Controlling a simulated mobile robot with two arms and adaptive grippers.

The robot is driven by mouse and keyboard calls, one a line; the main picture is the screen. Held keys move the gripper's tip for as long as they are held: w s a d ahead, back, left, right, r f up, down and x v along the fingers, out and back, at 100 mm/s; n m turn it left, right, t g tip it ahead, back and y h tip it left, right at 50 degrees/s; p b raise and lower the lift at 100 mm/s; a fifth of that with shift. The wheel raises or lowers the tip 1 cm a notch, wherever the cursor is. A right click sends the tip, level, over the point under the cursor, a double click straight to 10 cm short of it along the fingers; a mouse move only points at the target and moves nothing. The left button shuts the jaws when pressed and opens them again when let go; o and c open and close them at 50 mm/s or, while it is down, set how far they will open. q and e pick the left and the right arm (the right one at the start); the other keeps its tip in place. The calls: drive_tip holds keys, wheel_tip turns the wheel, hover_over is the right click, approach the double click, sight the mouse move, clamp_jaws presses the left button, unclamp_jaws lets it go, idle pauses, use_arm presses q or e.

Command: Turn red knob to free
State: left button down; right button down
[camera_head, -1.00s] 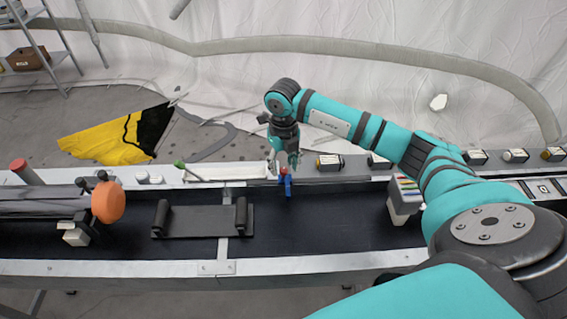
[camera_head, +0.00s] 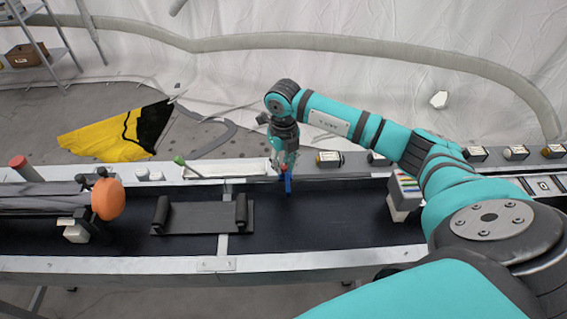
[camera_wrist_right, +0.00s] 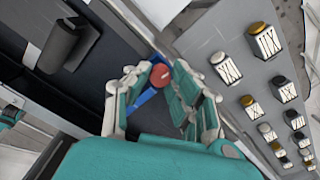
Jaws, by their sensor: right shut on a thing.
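The red knob (camera_wrist_right: 161,75) is a small round red disc with a pale mark, on top of a blue part (camera_wrist_right: 150,93). In the head view the blue part (camera_head: 287,184) stands at the back edge of the dark conveyor bed, and the knob is mostly hidden by the fingers. My right gripper (camera_head: 282,167) points down over it. In the wrist view the right gripper (camera_wrist_right: 160,88) has its fingers on both sides of the knob, shut on it. My left gripper is not in view.
Several box-like switches (camera_wrist_right: 228,68) line the grey rail beside the knob. A green-tipped lever (camera_head: 179,160) stands left of it. A dark roller carriage (camera_head: 205,218) and an orange round end (camera_head: 107,199) are on the conveyor (camera_head: 330,220).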

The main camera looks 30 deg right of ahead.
sight(284, 166)
drive_tip(key=shift+w+f+n+b, duration=0.1)
drive_tip(key=shift+f+n+b, duration=0.05)
drive_tip(key=shift+n+b, duration=0.2)
drive_tip(key=shift+r, duration=0.2)
drive_tip(key=c, duration=1.1)
unclamp_jaws()
drive_tip(key=shift+c, duration=0.2)
wheel_tip(284, 166, up, 12)
